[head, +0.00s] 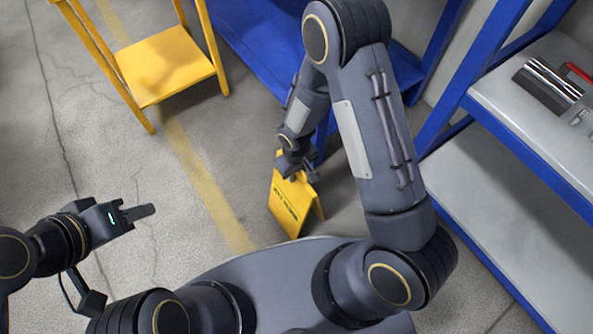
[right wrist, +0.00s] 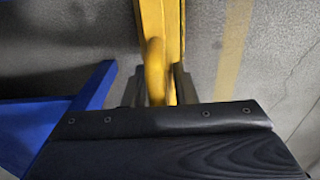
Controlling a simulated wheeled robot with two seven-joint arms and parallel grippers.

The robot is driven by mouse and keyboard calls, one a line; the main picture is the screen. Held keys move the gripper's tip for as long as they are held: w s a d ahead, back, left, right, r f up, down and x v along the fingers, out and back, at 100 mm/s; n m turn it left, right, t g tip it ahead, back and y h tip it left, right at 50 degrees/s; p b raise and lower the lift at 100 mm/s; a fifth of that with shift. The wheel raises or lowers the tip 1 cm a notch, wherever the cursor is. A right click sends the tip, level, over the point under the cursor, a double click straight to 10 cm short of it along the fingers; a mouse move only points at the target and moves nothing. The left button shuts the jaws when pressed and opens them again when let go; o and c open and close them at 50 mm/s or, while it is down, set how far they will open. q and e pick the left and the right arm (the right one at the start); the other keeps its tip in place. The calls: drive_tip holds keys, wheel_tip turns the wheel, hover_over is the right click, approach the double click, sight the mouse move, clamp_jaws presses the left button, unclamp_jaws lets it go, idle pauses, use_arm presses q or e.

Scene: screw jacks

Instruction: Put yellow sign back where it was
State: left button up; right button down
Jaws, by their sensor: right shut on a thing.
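The yellow sign (head: 287,211) is a folding A-frame with dark lettering on its face. In the head view it stands with its legs spread, at or close to the floor; I cannot tell whether it touches. My right gripper (head: 294,172) is shut on the top of the sign. In the right wrist view the sign's yellow top (right wrist: 158,60) runs between the two fingers (right wrist: 157,90). My left gripper (head: 140,213) is over bare floor at the left, away from the sign. Its fingers show edge-on, so its opening is unclear.
A yellow step stand (head: 167,66) is at the upper left. A blue shelf (head: 262,50) is behind the sign. A blue rack with grey shelves (head: 480,190) is at the right, holding a metal cylinder (head: 548,84). Floor with a faded yellow line (head: 205,180) is clear left of the sign.

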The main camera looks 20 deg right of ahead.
drive_tip(key=shift+f, duration=0.2)
drive_tip(key=c, duration=1.2)
unclamp_jaws()
drive_tip(key=shift+r, duration=0.1)
drive_tip(key=shift+o, duration=0.2)
drive_tip(key=shift+r, duration=0.2)
wheel_tip(320, 180, up, 11)
drive_tip(key=p, duration=0.4)
drive_tip(key=shift+r+p, duration=0.2)
drive_tip(key=shift+p, duration=0.2)
drive_tip(key=shift+r, duration=0.35)
